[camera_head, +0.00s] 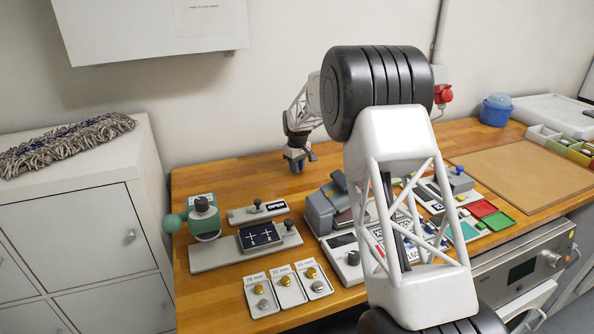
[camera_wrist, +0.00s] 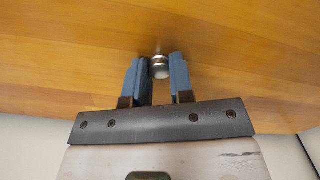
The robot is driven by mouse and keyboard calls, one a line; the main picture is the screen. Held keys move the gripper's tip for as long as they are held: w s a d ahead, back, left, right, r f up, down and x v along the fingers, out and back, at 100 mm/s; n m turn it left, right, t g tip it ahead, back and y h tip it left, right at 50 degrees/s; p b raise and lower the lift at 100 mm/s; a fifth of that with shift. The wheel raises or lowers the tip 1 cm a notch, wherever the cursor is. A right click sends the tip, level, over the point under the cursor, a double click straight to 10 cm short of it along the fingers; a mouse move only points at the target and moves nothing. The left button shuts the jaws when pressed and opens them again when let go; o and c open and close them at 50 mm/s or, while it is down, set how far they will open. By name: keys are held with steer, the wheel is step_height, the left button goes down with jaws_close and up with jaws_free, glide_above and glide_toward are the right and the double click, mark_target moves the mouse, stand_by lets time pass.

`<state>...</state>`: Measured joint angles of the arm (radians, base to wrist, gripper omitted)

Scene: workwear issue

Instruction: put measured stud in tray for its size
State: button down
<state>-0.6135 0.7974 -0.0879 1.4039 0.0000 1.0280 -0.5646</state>
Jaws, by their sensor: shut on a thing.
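My gripper (camera_head: 299,158) hangs over the back of the wooden bench, left of the middle. In the wrist view its two blue fingers (camera_wrist: 157,78) are shut on a small silvery stud (camera_wrist: 159,67) at their tips, with bare wood behind it. The stud is too small to make out in the head view. Three white trays with mm labels stand at the front left of the bench: a left tray (camera_head: 252,285), a middle tray (camera_head: 279,275) and a right tray (camera_head: 303,266). Each shows a brass-coloured piece and a silvery piece. The label figures are hard to read.
A green-and-black device (camera_head: 204,222) stands at the left on a grey base with a dark-blue pad (camera_head: 260,236). An "OPEN" plate (camera_head: 274,206) lies behind. A grey machine (camera_head: 322,212), a red tray (camera_head: 481,209) and a brown board (camera_head: 525,170) are further right. The bench's back left is clear.

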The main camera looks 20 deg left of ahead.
steer(key=shift+r, duration=0.1)
step_height(320, 180, up, 10)
stand_by(0.7)
stand_by(0.8)
steer(key=s+d+r+m, duration=0.1)
steer(key=s+d, duration=0.3)
steer(key=s, duration=0.7)
steer(key=s+d+r+m, duration=0.15)
steer(key=s+d, duration=0.25)
steer(key=s, duration=0.6)
steer(key=s+d+r, duration=0.2)
steer(key=s+d, duration=0.2)
steer(key=s, duration=0.7)
steer(key=s+d+f, duration=0.3)
steer(key=s+d, duration=0.4)
steer(key=s, duration=0.2)
steer(key=s+d+f+m, duration=0.1)
steer(key=s+d+f, duration=0.2)
steer(key=s+d, duration=0.4)
steer(key=s+d+f+m, duration=0.1)
steer(key=s+d+f, duration=0.2)
steer(key=s+d, duration=0.4)
steer(key=s, duration=0.6)
steer(key=shift+s, duration=0.15)
steer(key=shift+a, duration=0.15)
